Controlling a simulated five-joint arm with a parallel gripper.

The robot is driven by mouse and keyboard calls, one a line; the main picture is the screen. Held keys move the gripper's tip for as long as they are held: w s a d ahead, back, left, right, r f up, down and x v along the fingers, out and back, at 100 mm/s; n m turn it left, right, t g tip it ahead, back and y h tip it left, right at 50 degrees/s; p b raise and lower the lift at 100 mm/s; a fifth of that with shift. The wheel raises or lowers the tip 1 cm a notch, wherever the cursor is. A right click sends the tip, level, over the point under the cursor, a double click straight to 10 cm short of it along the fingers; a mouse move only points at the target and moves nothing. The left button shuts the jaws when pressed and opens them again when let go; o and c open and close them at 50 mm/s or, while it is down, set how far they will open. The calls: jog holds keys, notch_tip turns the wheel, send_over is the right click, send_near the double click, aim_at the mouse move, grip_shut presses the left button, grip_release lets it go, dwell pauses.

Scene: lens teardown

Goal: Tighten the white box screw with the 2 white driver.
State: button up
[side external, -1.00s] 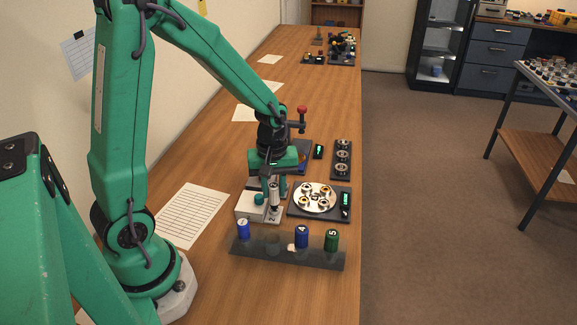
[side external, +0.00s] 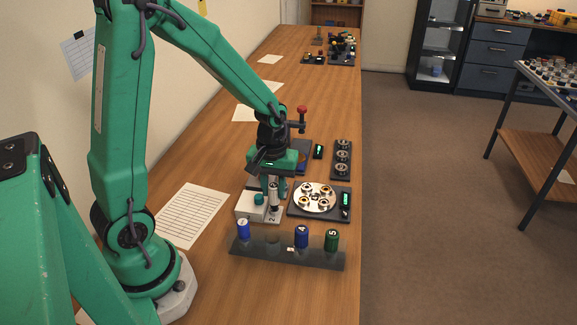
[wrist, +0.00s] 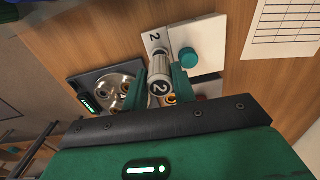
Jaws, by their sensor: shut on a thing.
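The white driver marked 2 (side external: 273,197) stands upright at the white box (side external: 245,205), on the side marked 2. My gripper (side external: 273,186) is shut on its upper part. In the wrist view the driver's cap with the number 2 (wrist: 160,88) lies between the two green fingers. The white box (wrist: 210,36) with its teal knob (wrist: 188,58) is beyond it. The screw is hidden under the driver, and I cannot tell how the tip meets it.
A dark rack (side external: 287,257) in front holds drivers 1 (side external: 243,230), 4 (side external: 301,238) and 5 (side external: 331,240). A round white tray with ring parts (side external: 316,210) is close on the right. A paper sheet (side external: 188,215) lies left.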

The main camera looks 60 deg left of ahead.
jog(key=shift+m, duration=2.7)
jog(key=shift+r, duration=0.85)
jog(key=shift+r, duration=1.45)
